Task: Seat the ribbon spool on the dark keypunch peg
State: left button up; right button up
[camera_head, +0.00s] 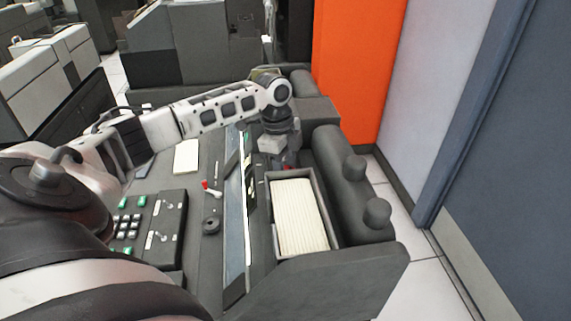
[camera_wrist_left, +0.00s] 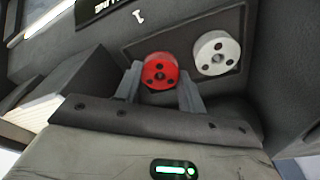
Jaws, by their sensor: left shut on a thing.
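My left gripper (camera_head: 284,160) reaches down beside the far end of the card tray. In the left wrist view its two grey fingers are closed around the sides of a red spool (camera_wrist_left: 160,65), a round disc with small dark holes in its face. The spool is in front of a dark recessed panel. I cannot tell whether it touches the panel, and any peg behind it is hidden. A similar light-grey spool (camera_wrist_left: 217,53) is on the panel to its right, apart from it. My right gripper is not in view.
A card tray (camera_head: 331,240) full of pale cards stands on the dark machine desk. A keypad (camera_head: 127,225) with green keys and a red-tipped lever (camera_head: 210,190) are to its left. Dark rounded housings (camera_head: 340,180) close off the right side. An orange panel (camera_head: 358,65) stands behind.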

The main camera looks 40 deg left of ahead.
pick_arm(q)
jog(key=o, duration=1)
jog(key=shift+o, duration=0.2)
jog(key=shift+f, duration=0.15)
jog(key=shift+o, duration=0.5)
jog(key=shift+s+d+f, duration=0.1)
jog(key=shift+s+f, duration=0.05)
jog(key=shift+c, duration=0.2)
jog(key=shift+o, duration=1)
jog(key=shift+r, duration=0.35)
notch_tip(320, 180, up, 9)
jog(key=shift+f, duration=0.1)
